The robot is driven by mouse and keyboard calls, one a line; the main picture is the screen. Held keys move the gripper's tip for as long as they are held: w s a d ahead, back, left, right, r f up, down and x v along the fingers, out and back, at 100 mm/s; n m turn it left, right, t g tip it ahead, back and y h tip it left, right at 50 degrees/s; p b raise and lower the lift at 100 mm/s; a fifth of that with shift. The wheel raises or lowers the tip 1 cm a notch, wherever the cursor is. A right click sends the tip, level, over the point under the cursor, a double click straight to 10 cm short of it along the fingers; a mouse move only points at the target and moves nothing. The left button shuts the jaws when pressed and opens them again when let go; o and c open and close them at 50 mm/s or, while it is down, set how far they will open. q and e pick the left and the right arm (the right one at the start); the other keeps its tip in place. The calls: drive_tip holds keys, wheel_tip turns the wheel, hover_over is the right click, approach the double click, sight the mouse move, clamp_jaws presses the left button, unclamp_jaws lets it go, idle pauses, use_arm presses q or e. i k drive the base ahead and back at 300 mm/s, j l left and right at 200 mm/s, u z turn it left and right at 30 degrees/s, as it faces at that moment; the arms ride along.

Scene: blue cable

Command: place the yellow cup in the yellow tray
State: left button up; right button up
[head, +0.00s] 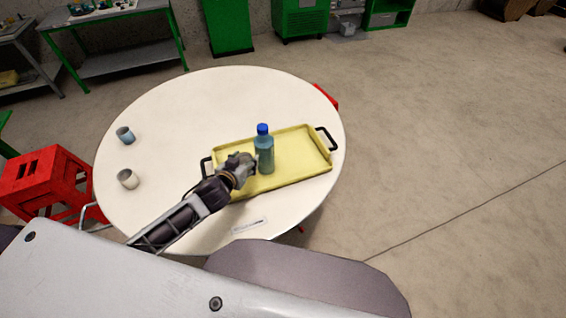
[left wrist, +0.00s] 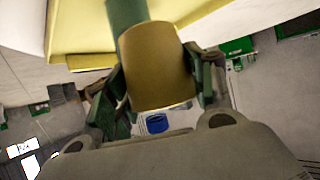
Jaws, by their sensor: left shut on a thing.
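The yellow tray (head: 292,172) lies on the round white table, with black handles at its ends. It also shows along the top of the left wrist view (left wrist: 205,12). My left gripper (head: 245,166) is over the tray's left part, close beside the teal bottle. In the left wrist view its fingers (left wrist: 158,88) are shut around the yellow cup (left wrist: 158,65). The cup is hidden behind the gripper in the head view. I cannot tell whether it touches the tray. My right gripper is not in view.
The teal bottle (head: 265,155) with a blue cap stands upright on the tray. A blue cup (head: 125,136) and a whitish cup (head: 128,179) stand at the table's left. The tray's right part is clear. A red stool (head: 45,183) is left of the table.

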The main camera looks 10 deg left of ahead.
sight(299, 152)
drive_tip(key=l, duration=0.35)
drive_tip(key=i+l, duration=0.15)
drive_tip(key=l, duration=0.25)
drive_tip(key=i+l, duration=0.45)
drive_tip(key=l, duration=0.15)
drive_tip(key=u, duration=0.05)
